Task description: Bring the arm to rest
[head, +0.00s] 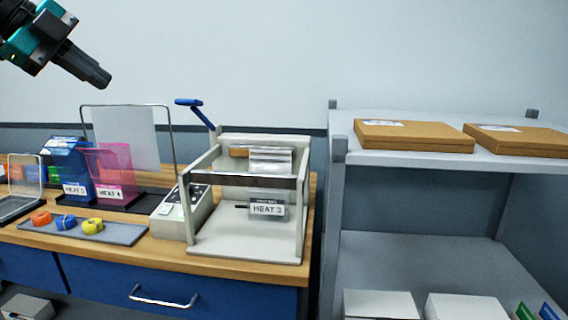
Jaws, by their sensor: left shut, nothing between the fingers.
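My left gripper (94,76) comes in at the upper left of the head view, in front of the bare wall. Its dark fingers are shut with nothing between them. It hangs in the air above the left part of the wooden workbench (170,259), clear of everything on it. My right gripper is not in view.
The bench holds a press-like frame with a blue lever (189,102), a wire stand (172,140), blue (78,172) and pink (123,170) packs, and a tray (118,233) of small rolls. A grey shelf (400,160) at right carries two cardboard boxes (412,136).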

